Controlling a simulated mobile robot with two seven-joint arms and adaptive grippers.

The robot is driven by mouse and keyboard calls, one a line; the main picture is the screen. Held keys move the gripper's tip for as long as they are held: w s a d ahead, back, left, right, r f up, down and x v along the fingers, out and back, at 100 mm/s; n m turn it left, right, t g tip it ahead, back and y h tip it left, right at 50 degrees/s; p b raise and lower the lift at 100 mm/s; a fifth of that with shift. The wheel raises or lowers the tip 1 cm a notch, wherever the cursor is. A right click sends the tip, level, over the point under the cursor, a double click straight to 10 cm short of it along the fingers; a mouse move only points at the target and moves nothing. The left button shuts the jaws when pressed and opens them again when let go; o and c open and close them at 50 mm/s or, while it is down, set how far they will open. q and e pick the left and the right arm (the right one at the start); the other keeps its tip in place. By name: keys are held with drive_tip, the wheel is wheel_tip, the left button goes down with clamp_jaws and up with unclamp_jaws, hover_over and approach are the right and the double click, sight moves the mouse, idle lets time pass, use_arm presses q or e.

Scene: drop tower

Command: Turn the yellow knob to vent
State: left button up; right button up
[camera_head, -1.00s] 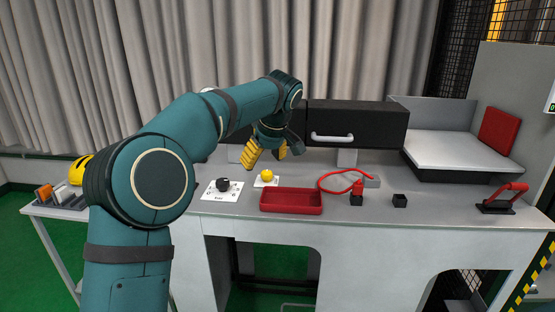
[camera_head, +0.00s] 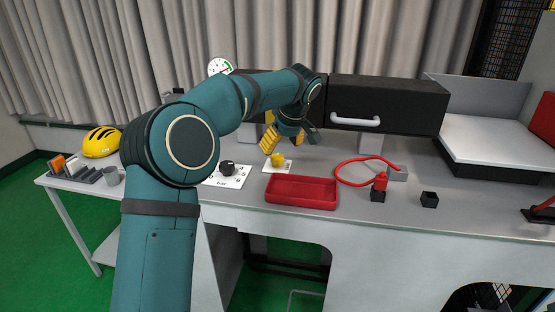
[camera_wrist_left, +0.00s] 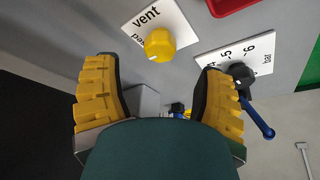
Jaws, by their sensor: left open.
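The yellow knob (camera_head: 278,160) stands on a small white plate (camera_head: 287,169) on the bench. In the left wrist view the knob (camera_wrist_left: 160,44) shows beyond the fingertips, with "vent" printed beside it and a second word partly hidden behind it. A small pale mark is at the knob's lower left edge. My left gripper (camera_head: 287,145) is open just above and behind the knob. In the left wrist view its yellow-padded fingers (camera_wrist_left: 160,72) are wide apart with nothing between them, and I see no contact with the knob. My right gripper is out of view.
A black knob (camera_head: 227,167) on a numbered plate is to the left. A red tray (camera_head: 301,190) lies in front. A red cable (camera_head: 345,176), a black block (camera_head: 429,200) and a black cabinet (camera_head: 400,100) are to the right. A dial gauge (camera_head: 220,67) is behind my arm.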

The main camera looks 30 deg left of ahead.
sight(277, 156)
use_arm(q)
drive_tip(key=shift+b+x, duration=0.3)
drive_tip(key=shift+x, duration=2.4)
drive_tip(key=shift+c, duration=0.2)
drive_tip(key=c, duration=1.1)
